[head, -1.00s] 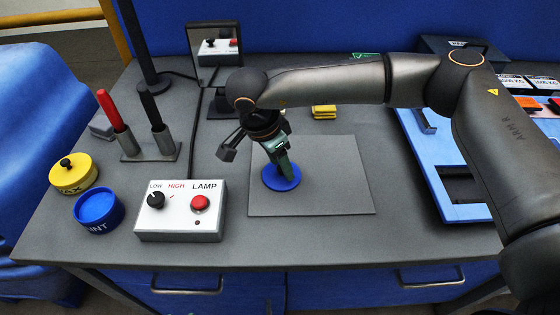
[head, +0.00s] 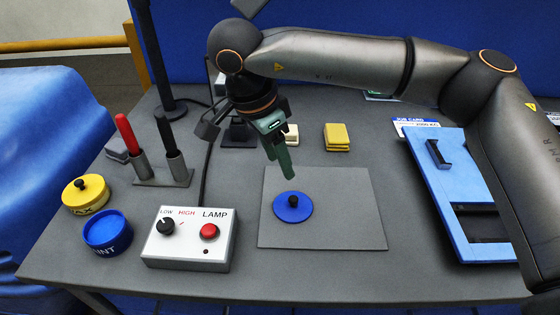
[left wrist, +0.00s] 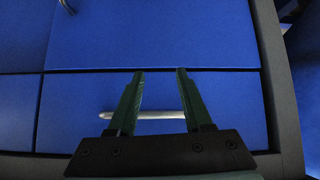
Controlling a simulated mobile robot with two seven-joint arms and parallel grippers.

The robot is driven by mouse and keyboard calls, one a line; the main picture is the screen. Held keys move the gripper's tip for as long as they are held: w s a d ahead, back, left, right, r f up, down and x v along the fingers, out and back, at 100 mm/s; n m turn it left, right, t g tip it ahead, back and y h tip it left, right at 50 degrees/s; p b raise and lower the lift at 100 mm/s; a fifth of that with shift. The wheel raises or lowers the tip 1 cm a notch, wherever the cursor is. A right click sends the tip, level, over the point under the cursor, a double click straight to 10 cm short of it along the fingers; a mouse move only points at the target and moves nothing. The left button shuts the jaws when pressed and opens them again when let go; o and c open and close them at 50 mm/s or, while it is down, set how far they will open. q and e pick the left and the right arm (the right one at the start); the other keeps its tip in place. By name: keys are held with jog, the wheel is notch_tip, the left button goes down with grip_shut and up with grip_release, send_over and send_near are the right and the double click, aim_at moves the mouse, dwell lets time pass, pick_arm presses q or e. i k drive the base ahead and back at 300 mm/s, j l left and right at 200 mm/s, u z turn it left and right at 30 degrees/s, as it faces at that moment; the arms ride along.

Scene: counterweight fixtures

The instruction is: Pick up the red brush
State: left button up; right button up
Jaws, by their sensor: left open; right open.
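The red brush (head: 126,133) stands upright, slightly tilted, with its red handle up and its lower end hidden in a metal holder cup (head: 141,165). My right gripper (head: 284,168) is open and empty, above the grey mat, well to the right of the red brush. My left gripper is out of the head view. In the left wrist view my left gripper (left wrist: 160,74) is open and empty in front of blue drawer fronts, with no brush in sight.
A black-handled tool (head: 165,133) stands beside the red brush. A blue lid (head: 300,212) with a black knob lies on the grey mat (head: 350,225). A yellow pot (head: 85,199), blue pot (head: 107,237) and lamp box (head: 190,254) stand in front. A drawer handle (left wrist: 150,115) lies beyond my left fingers.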

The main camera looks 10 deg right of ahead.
aim_at(124, 125)
jog(key=k, duration=1)
